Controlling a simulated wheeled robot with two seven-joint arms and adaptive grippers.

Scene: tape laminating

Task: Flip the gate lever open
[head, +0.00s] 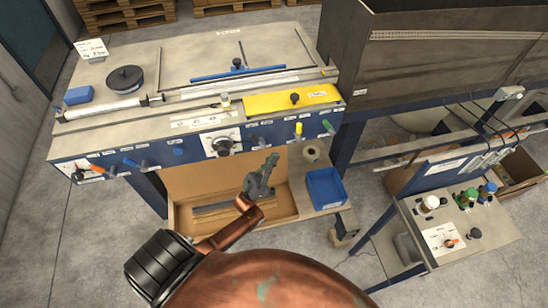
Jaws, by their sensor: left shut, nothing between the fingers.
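The laminating machine (120,152) has a blue front panel with a row of small levers and knobs. They include an orange lever (95,168), a blue lever (133,163), a black dial on a white plate (224,146), a yellow lever (298,131) and a green lever (327,126). Their labels are too small to read, so I cannot tell which is the gate lever. My left gripper (270,161) is shut and empty. It appears in front of and below the panel, under the black dial and yellow lever, apparently touching nothing. My right gripper is out of view.
A lower shelf holds an open cardboard box (185,182), a blue bin (325,188) and a tape roll (311,152). A side table (440,210) with bottles stands at the right. On the machine top lie a yellow plate (270,101), a blue block (78,95) and a black disc (125,77).

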